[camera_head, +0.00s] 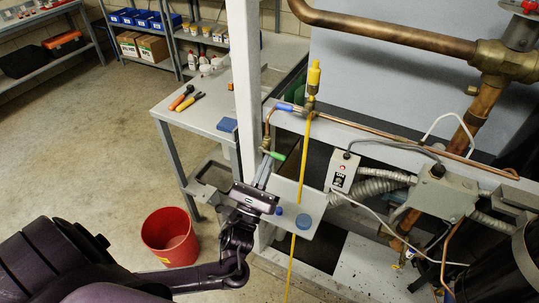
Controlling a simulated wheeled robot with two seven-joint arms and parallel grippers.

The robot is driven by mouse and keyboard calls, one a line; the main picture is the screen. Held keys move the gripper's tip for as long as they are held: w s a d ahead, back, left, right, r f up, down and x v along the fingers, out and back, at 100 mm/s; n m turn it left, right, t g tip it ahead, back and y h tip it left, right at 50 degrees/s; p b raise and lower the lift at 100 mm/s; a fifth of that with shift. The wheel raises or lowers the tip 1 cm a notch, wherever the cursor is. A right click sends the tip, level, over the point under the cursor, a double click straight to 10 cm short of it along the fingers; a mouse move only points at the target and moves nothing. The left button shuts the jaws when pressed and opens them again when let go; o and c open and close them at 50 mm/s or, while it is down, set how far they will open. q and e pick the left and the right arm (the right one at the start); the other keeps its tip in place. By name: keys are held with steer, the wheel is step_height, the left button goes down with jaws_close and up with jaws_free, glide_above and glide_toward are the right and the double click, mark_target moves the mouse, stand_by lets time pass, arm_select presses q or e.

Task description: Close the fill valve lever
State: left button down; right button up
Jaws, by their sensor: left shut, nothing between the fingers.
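My left gripper (264,168) reaches in from the lower left. Its fingers point up toward the pipe assembly and look shut and empty. The fingertips are just below a green lever (273,155) on the lower end of a bent copper pipe; I cannot tell whether they touch it. A blue lever (286,107) sits higher up, on the horizontal copper pipe. A yellow-capped fitting (313,76) stands upright above that pipe. No label shows which of these levers is the fill valve. My right gripper is out of view.
A yellow hose (300,170) hangs down right of the gripper. A switch box (342,171) and conduits are farther right. A red bucket (170,237) is on the floor, and a bench (205,115) with tools stands behind.

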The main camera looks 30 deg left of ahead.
mark_target(292, 109)
arm_select(q)
steer(key=p+x, duration=0.1)
steer(key=x, duration=0.2)
steer(key=r+p+x, duration=0.1)
steer(key=x, duration=0.2)
steer(key=s+p+x, duration=0.1)
steer(key=x, duration=0.2)
steer(key=shift+w+r+p, duration=0.3)
steer(key=shift+r+p, duration=0.1)
steer(key=shift+r, duration=0.65)
steer(key=shift+w, duration=0.1)
steer(key=shift+p, duration=0.3)
